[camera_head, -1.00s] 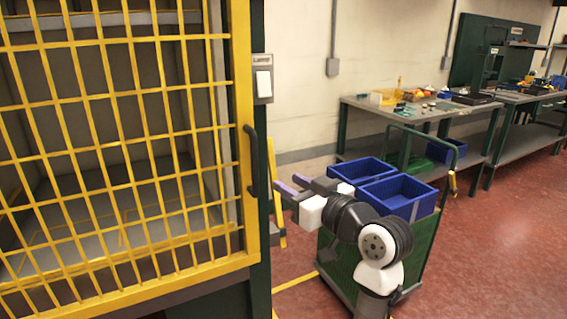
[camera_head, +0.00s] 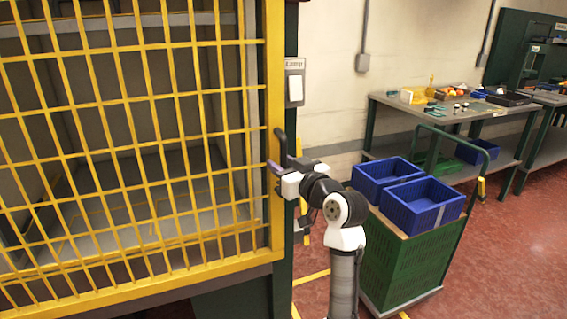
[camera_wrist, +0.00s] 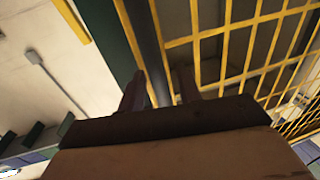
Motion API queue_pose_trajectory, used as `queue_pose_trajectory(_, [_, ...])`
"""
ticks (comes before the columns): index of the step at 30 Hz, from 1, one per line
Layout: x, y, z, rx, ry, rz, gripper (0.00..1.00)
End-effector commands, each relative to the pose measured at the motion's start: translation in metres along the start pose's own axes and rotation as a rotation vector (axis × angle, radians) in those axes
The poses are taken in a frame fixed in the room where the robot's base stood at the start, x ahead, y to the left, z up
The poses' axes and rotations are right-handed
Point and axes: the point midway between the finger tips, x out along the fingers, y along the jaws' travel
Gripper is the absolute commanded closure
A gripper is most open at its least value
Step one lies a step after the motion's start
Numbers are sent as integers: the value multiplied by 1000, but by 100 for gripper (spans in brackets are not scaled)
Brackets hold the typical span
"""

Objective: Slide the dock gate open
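The dock gate (camera_head: 150,240), a yellow mesh panel in a yellow frame, fills the left of the head view and stands across the cage opening. Its dark upright handle (camera_head: 281,147) is on the frame's right edge. My gripper (camera_head: 275,170) is at the handle, its fingers partly hidden in the head view. In the wrist view my gripper (camera_wrist: 160,90) has its two fingers spread apart, with a dark bar (camera_wrist: 150,50), apparently the handle, running between them. A gap shows beside the bar. The gate's yellow mesh (camera_wrist: 235,30) lies to the right there.
A switch marked Lamp (camera_head: 295,84) is on the dark green post right of the gate. A green cart (camera_head: 410,262) with two blue bins (camera_head: 420,203) stands close to the right of my arm. A workbench (camera_head: 450,112) is along the back wall. Red floor is open at the right.

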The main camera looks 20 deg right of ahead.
Motion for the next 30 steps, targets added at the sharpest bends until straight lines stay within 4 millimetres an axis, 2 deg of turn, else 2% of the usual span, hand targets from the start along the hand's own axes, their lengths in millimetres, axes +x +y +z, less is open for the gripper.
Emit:
queue_pose_trajectory(6, [0, 0, 0, 0, 0, 0, 66])
queue_pose_trajectory(14, [0, 0, 0, 0, 0, 0, 100])
queue_pose_trajectory(23, [1, -1, 0, 1, 0, -1, 100])
queue_pose_trajectory(30, [17, -19, 1, 2, -2, -8, 100])
